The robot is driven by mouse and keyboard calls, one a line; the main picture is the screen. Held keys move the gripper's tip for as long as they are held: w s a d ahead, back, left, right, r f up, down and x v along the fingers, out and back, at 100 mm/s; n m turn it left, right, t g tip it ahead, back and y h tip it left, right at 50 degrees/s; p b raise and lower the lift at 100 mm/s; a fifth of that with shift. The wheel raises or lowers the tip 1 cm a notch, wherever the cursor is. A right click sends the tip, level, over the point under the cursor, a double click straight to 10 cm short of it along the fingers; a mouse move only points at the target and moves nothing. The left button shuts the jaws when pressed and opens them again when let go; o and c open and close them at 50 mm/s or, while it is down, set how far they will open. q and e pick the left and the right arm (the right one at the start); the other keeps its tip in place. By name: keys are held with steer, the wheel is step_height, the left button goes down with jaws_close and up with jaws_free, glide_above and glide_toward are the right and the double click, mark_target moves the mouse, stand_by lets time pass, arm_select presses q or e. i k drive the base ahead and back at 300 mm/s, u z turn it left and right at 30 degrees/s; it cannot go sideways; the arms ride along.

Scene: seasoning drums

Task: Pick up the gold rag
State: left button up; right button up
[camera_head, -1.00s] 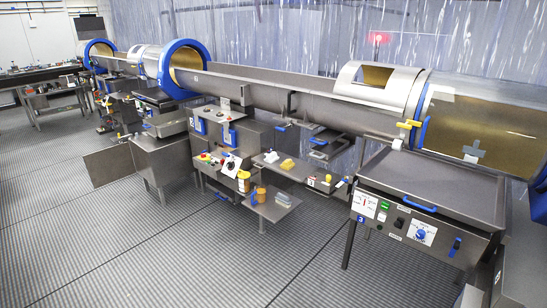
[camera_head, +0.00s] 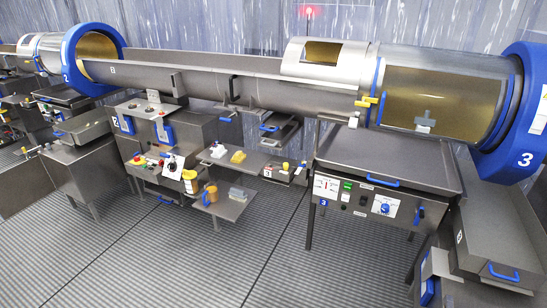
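A small yellow-gold item (camera_head: 238,156), which looks like the folded gold rag, lies on a narrow grey shelf (camera_head: 258,163) below the long metal trough. It is too small to make out its texture. A pale item (camera_head: 218,151) lies just left of it on the same shelf. Neither of my grippers is in the head view.
A lower grey shelf (camera_head: 227,212) holds an orange mug (camera_head: 210,194) and a pale block (camera_head: 240,194). A control box with a red button (camera_head: 137,160) stands to the left. A machine cabinet (camera_head: 385,165) with a blue handle stands to the right. The striped floor (camera_head: 200,260) in front is clear.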

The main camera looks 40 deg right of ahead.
mark_target(238, 157)
steer(key=z, duration=0.65)
steer(key=i, duration=2.65)
steer(key=z, duration=0.35)
